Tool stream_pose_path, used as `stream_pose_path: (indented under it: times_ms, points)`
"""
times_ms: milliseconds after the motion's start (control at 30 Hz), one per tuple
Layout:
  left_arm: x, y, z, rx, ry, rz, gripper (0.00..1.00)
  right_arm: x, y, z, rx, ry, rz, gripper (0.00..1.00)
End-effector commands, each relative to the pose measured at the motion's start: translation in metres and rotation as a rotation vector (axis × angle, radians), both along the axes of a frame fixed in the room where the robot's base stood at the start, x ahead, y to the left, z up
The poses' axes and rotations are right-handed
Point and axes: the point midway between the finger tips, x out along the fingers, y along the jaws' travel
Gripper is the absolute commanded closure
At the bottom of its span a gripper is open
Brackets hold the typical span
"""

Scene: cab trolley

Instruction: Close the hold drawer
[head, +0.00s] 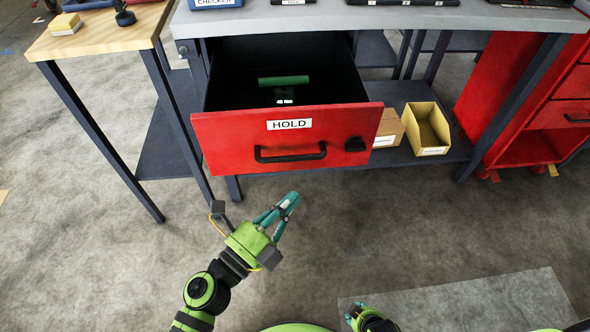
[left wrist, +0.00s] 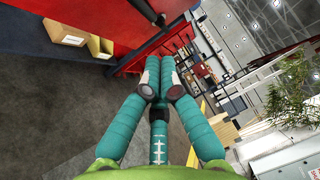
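The hold drawer (head: 226,143) is pulled out from under the grey workbench. A green cylinder (head: 284,80) lies inside, by a small "45 Nm" label. My left gripper (head: 291,203) is in front of and below the drawer front, apart from it and empty. In the left wrist view its fingertips (left wrist: 160,64) are together. My right gripper (head: 352,312) shows only partly at the bottom edge, and its finger state is unclear.
The workbench (head: 400,17) has a lower shelf with a cardboard box (head: 389,128) and a yellow bin (head: 427,128), right of the drawer. A wooden-topped table (head: 105,32) stands at left, a red cabinet (head: 530,100) at right. The floor before the drawer is clear.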

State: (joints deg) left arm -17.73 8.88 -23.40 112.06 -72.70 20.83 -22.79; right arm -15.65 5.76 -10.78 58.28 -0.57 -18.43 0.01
Motion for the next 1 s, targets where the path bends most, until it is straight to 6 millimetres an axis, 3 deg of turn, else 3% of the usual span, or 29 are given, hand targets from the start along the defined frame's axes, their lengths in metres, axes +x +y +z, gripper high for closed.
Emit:
stream_pose_path:
  times_ms: [133, 400, 1000]
  points:
    - [0.023, -0.022, 0.007, -0.002, -0.001, 0.001, 1.00, 0.001, -0.002, 0.002, 0.000, -0.019, 0.005, 0.60]
    - [0.055, -0.020, 0.011, -0.001, 0.001, 0.001, 1.00, 0.002, -0.003, 0.001, 0.002, -0.037, 0.008, 0.60]
    - [0.063, -0.020, 0.011, 0.000, 0.001, 0.001, 1.00, 0.001, -0.003, 0.000, 0.002, -0.037, 0.007, 0.60]
